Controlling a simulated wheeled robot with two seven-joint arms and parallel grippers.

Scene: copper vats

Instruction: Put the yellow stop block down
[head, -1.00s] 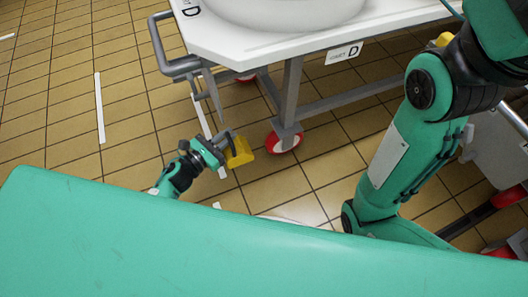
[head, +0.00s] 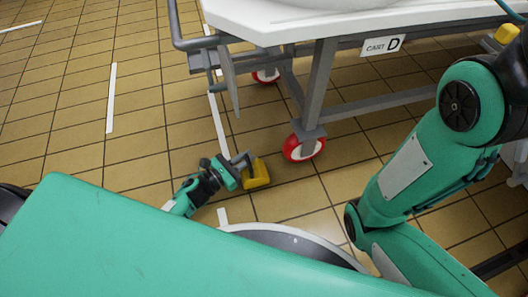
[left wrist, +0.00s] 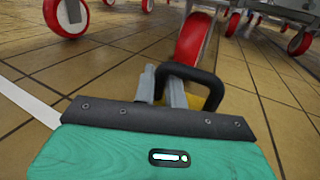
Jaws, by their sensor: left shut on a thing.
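The yellow stop block (head: 257,173) is low by the floor, to the left of and nearer than the front red wheel (head: 304,149) of the cart marked D. My left gripper (head: 243,164) is shut on the block's dark handle (left wrist: 205,80). In the left wrist view the two grey fingers (left wrist: 163,86) meet the handle, and a little of the yellow body (left wrist: 213,97) shows beneath it. The wheel (left wrist: 191,38) stands just beyond the block. I cannot tell whether the block touches the floor or the wheel. My right gripper is out of view.
The cart's white top (head: 260,22) and its grey push handle (head: 190,43) overhang the floor beyond my left gripper. Another red wheel (head: 266,76) is farther back. White floor lines (head: 111,98) cross the tiles. The tiled floor at left (head: 60,120) is clear.

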